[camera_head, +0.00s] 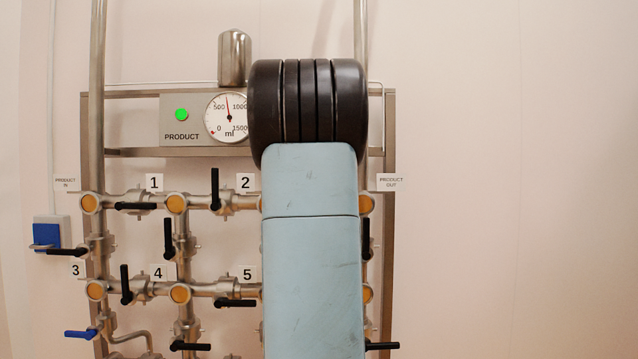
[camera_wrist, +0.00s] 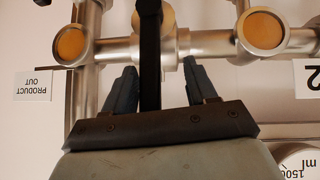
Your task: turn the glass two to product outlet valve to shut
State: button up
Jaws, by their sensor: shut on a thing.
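In the wrist view, which is upside down, the black lever of the product outlet valve (camera_wrist: 150,50) stands upright in the picture, across the horizontal pipe. The valve body (camera_wrist: 176,52) sits between two amber sight glasses. The right one (camera_wrist: 263,30) is nearest the label "2"; the left one (camera_wrist: 70,42) is by the "PRODUCT OUT" label (camera_wrist: 33,86). My gripper (camera_wrist: 160,85) is shut on the lever, with one finger on each side of it. In the head view my arm hides this valve and my gripper.
Other black levers stand close on the pipe rack, such as the upright one by label 2 (camera_head: 215,188) and one right of my arm (camera_head: 367,240). A round gauge (camera_head: 228,117) and a green lamp (camera_head: 182,114) are above. The wall at the right is clear.

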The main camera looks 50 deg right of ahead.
jog(key=v, duration=1.3)
jog(key=shift+a, duration=0.2)
